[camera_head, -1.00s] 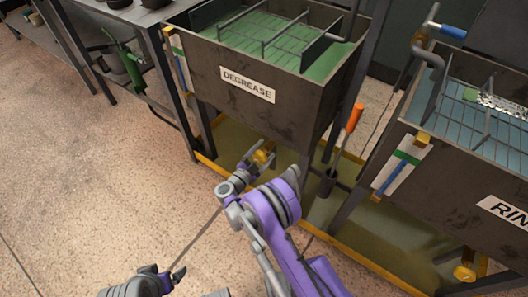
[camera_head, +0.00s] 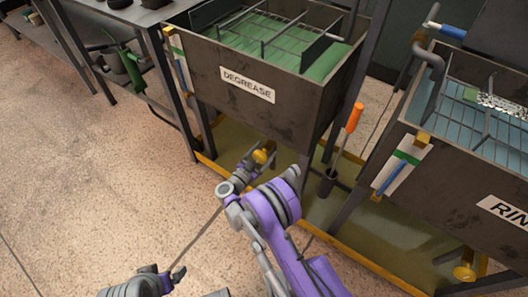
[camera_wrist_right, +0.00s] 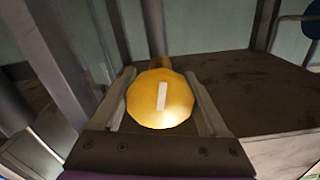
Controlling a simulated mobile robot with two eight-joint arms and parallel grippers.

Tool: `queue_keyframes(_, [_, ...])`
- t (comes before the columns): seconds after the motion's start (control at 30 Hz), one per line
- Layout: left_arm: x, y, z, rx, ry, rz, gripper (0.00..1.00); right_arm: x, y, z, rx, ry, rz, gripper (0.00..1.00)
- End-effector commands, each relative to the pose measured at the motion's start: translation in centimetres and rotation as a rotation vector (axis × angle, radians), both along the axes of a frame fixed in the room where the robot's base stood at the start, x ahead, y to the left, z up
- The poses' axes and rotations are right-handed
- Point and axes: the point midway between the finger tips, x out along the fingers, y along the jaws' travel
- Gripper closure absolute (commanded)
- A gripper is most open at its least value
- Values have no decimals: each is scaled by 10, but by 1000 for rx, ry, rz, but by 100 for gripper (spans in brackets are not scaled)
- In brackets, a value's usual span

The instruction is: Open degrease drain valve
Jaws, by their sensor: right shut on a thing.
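The degrease tank (camera_head: 300,112), dark with a "DEGREASE" label (camera_head: 247,85), stands at the upper middle of the head view. Its yellow drain valve knob (camera_head: 260,156) is low under the tank. In the right wrist view the round yellow knob (camera_wrist_right: 145,98) has a nearly upright white bar on its face. My right gripper (camera_head: 258,160) is shut on the knob, with one finger on each side, as the right wrist view also shows (camera_wrist_right: 160,100). My left gripper (camera_head: 175,277) is low at the left, away from the tank; its jaw opening is unclear.
The rinse tank (camera_head: 450,180) stands at the right with its own yellow knob (camera_head: 464,272) below. An orange-handled tool (camera_head: 354,118) stands in a holder between the tanks. A yellow-edged tray (camera_head: 375,225) lies beneath them. The floor (camera_head: 90,190) at the left is open.

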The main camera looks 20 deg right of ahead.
Motion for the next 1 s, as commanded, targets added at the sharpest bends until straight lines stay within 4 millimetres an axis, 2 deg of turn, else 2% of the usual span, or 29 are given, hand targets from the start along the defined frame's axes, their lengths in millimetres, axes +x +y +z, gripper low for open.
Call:
queue_keyframes(0.3, [0,0,0,0,0,0,8,0,0,0,-1,0,-1,79])
queue_keyframes(0.33, [0,0,0,0,0,0,8,0,0,0,-1,0,-1,18])
queue_keyframes(0.43, [0,0,0,0,0,0,8,0,0,0,-1,0,-1,0])
queue_keyframes(0.77, [0,0,1,0,0,0,8,-4,6,0,0,0,2,0])
queue_keyframes(1.0, [-2,0,9,0,0,0,8,-30,40,1,0,0,4,0])
